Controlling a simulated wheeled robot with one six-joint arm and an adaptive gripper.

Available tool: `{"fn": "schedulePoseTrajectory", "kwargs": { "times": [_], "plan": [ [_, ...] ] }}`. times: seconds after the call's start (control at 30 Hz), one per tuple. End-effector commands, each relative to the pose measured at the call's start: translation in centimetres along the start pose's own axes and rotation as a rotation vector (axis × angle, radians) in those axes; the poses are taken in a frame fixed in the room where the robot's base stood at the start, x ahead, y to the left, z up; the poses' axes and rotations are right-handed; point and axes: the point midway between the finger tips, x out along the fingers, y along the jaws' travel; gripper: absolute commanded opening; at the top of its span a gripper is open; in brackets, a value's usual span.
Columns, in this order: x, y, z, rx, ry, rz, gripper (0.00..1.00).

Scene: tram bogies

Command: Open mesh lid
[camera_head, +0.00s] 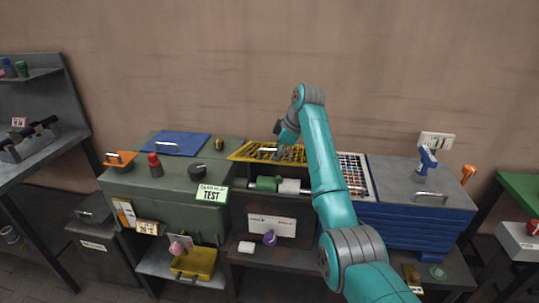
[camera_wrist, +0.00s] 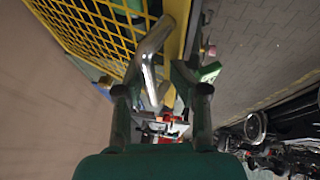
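The yellow mesh lid (camera_head: 241,151) lies over the middle bench unit in the head view, partly hidden by my arm. In the wrist view its yellow grid (camera_wrist: 88,22) fills the upper left, with a yellow frame edge along its right side. A bent metal handle (camera_wrist: 148,62) stands on that edge. My gripper (camera_wrist: 156,84) is open, with one finger on each side of the handle. The left finger is close to the bar; I cannot tell whether it touches. In the head view my gripper (camera_head: 284,143) is above the lid, its fingers not clear.
A green cabinet (camera_head: 135,190) with a blue panel (camera_head: 175,144), a red bottle and a TEST sign stands left. A blue drawer unit (camera_head: 405,220) with a blue tool on top stands right. A green and white roller (camera_head: 268,184) lies in front of the lid. The wall is behind.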

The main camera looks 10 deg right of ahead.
Motion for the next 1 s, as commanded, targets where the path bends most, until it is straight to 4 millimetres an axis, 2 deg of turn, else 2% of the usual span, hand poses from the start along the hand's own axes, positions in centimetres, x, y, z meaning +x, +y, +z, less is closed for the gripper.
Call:
{"fn": "schedulePoseTrajectory", "kwargs": {
  "times": [0.37,1.0],
  "plan": [
    [0.0,-0.1,0.2,0.001,0.0,-0.001,0.39],
    [-3.5,1.1,0.3,0.001,-0.001,-0.001,0.39]
  ]
}}
